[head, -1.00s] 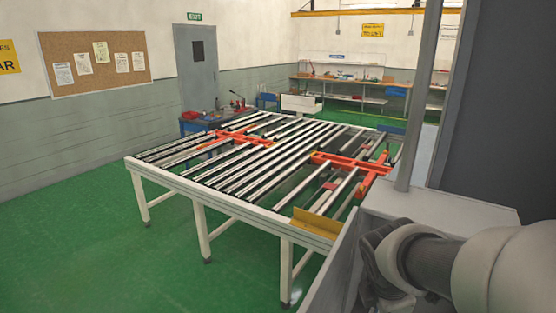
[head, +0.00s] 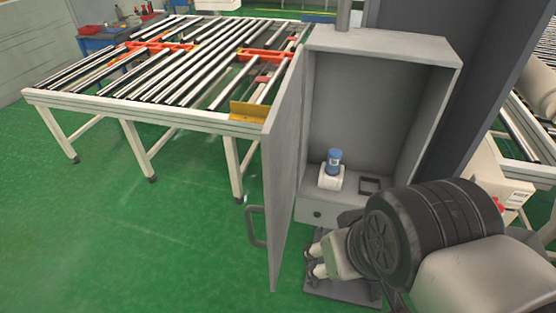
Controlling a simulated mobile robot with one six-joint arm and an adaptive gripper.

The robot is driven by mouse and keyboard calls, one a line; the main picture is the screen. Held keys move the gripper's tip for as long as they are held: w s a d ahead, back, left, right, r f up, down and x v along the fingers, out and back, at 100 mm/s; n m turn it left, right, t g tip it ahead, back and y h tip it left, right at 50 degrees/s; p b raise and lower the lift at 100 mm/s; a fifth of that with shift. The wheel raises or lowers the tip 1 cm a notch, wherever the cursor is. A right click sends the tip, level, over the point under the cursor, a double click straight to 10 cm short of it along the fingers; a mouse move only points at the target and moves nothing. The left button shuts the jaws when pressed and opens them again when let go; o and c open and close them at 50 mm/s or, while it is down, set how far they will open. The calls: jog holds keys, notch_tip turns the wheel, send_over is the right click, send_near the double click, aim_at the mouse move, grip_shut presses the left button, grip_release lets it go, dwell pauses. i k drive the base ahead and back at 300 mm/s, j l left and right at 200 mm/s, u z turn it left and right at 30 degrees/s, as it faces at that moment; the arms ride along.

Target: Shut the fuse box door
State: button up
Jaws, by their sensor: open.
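The grey fuse box (head: 448,58) stands open in the head view, right of the middle. Its door (head: 283,165) is swung out on the left side, seen nearly edge-on, with a dark handle (head: 255,228) near its lower outer edge. Inside, a white fuse holder (head: 330,179) carries a blue-topped fuse (head: 334,160), with a small dark square part beside it. My gripper (head: 313,262) is open, low in front of the box and right of the door, apart from the handle. My arm hides the lower right of the box.
A roller table (head: 180,115) with orange transfer units stands behind and left of the box. A yellow bracket (head: 248,111) is on its near edge, close to the door. More rollers and a pale machine are at the right. The green floor left of the door is clear.

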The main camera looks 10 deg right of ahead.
aim_at(280, 133)
jog(key=j+z, duration=0.3)
jog(key=k+j+z, duration=0.25)
jog(key=j, duration=0.25)
jog(key=j+z, duration=0.3)
jog(key=j+u, duration=0.45)
jog(key=j, duration=0.4)
